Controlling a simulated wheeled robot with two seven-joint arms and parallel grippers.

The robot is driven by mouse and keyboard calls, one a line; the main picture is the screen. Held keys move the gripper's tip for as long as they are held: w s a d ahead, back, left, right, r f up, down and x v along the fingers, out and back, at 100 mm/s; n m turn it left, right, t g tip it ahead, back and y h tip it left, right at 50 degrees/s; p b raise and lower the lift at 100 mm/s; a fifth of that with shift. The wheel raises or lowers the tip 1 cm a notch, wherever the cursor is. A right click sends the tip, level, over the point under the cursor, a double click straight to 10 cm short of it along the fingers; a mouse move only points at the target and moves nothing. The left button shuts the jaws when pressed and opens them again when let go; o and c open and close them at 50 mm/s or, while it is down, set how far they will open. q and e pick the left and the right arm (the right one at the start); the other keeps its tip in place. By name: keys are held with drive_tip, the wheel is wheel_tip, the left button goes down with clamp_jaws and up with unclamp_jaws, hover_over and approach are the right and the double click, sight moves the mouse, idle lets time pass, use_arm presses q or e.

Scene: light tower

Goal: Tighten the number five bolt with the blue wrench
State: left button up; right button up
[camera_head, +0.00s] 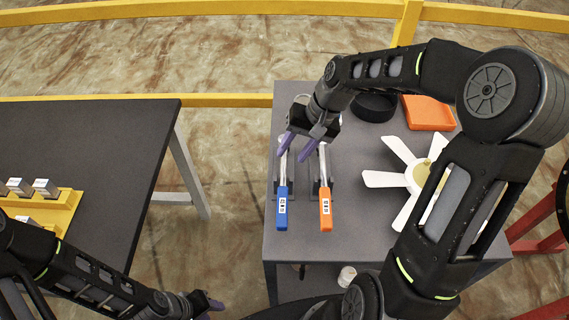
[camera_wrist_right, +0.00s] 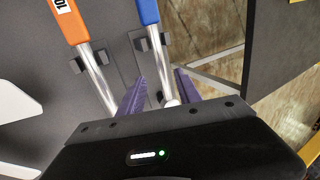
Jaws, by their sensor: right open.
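The blue wrench (camera_head: 282,208) lies in a dark holder on the grey table, its blue handle toward the front. Its handle (camera_wrist_right: 148,10) and silver shaft also show in the right wrist view. My right gripper (camera_head: 292,156) is open above the wrench's far end. In the right wrist view its purple fingers (camera_wrist_right: 160,80) are on either side of the silver shaft; whether they touch it cannot be told. My left gripper (camera_head: 207,303) is low in the head view, partly cut off, its opening unclear. No bolt marked five can be made out.
An orange wrench (camera_head: 325,208) lies close to the right of the blue one. A white fan (camera_head: 384,179), an orange bin (camera_head: 428,113) and a black round part (camera_head: 374,106) share the table (camera_head: 350,240). A yellow rack (camera_head: 55,214) with labelled grey blocks stands on the left table (camera_head: 100,130).

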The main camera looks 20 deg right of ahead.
sight(285, 162)
drive_tip(key=shift+f, duration=0.2)
drive_tip(key=shift+a, duration=0.1)
drive_tip(key=shift+p+x, duration=0.6)
drive_tip(key=shift+x, duration=2)
drive_tip(key=shift+a, duration=0.1)
clamp_jaws()
drive_tip(key=shift+r, duration=0.1)
